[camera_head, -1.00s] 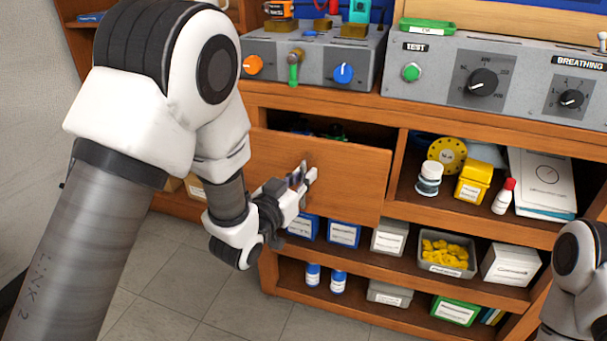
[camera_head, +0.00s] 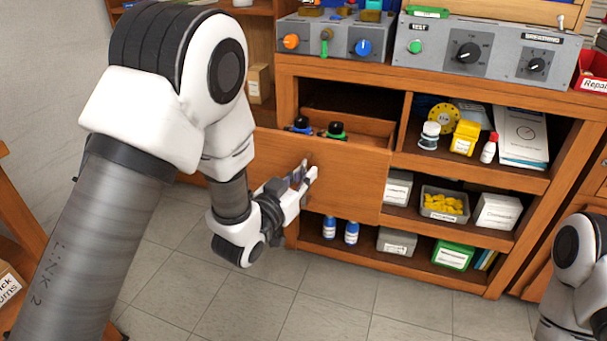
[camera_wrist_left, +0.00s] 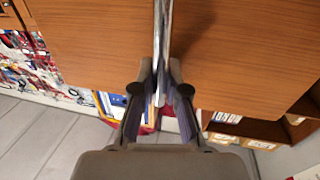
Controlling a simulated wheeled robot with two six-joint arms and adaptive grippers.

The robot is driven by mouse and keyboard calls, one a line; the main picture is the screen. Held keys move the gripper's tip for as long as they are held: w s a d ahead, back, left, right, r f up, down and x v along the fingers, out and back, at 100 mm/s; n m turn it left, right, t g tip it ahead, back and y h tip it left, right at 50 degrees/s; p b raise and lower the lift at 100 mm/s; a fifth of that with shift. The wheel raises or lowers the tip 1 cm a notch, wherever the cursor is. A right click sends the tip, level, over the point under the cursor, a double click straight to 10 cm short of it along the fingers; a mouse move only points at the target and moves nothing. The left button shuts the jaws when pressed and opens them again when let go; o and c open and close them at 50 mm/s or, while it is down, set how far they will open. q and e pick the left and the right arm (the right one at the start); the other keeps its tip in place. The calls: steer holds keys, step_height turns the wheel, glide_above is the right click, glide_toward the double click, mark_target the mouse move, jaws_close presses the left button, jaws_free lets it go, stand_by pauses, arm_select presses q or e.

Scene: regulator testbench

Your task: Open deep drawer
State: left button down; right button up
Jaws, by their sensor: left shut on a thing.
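The deep drawer (camera_head: 346,183) has a plain wooden front and stands pulled out from the cabinet, its inside showing from above. Bottles with dark and green caps (camera_head: 336,131) stand in it. My left gripper (camera_head: 304,176) is at the middle of the drawer front, shut on the handle. In the left wrist view the metal handle (camera_wrist_left: 162,45) runs between the two fingers (camera_wrist_left: 160,98), against the wooden front (camera_wrist_left: 95,45). The fingers partly hide the handle in the head view. Part of my right arm shows at the lower right, but its gripper is out of view.
Beside the drawer, an open shelf holds a yellow disc (camera_head: 443,118), a white jar and a yellow box (camera_head: 465,137). Lower shelves hold boxes and a bin of yellow parts (camera_head: 444,203). Grey control panels (camera_head: 490,50) stand on top. The tiled floor (camera_head: 300,300) in front is clear.

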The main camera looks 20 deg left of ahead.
arm_select(q)
steer(key=shift+s, duration=0.2)
steer(key=c, duration=1.2)
jaws_free()
steer(key=v, duration=0.7)
steer(key=shift+s, duration=0.2)
